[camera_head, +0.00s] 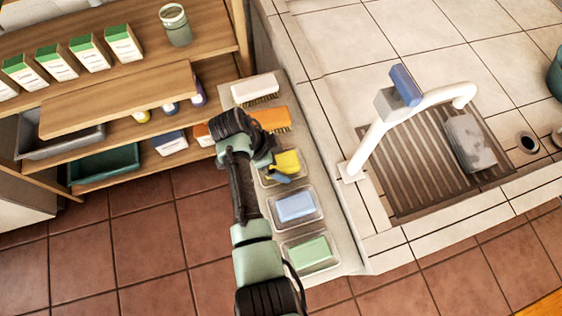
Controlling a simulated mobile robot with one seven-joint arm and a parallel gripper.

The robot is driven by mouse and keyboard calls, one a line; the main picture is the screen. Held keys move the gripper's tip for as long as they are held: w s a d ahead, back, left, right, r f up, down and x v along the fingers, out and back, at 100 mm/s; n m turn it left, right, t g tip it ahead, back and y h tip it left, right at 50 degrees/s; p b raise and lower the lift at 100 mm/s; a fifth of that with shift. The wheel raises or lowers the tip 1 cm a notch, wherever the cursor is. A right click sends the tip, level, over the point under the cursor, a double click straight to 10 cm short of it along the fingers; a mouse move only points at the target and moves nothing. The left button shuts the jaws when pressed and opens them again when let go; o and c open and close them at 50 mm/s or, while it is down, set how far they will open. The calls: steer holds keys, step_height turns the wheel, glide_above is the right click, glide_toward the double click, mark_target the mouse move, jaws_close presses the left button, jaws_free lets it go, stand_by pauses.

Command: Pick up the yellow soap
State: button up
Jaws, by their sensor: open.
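The yellow soap (286,162) lies in a clear dish (299,180) on the narrow ledge left of the washbasin. My gripper (278,170) is right at the left side of the yellow soap, and it hides part of the soap and its dish. My gripper is open. The picture does not show clearly whether its fingers are around the soap or touch it. My arm reaches up from the bottom of the view and covers the ledge's left edge.
A blue soap (295,207) and a green soap (308,252) sit in dishes nearer the front. An orange brush (272,119) and a white brush (255,88) lie behind. The white tap (372,145) stands to the right. Wooden shelves (120,97) with boxes stand left.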

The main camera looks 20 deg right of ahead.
mark_target(279, 163)
jaws_close()
stand_by(0.4)
step_height(279, 163, up, 10)
steer(key=c, duration=0.6)
jaws_free()
jaws_close()
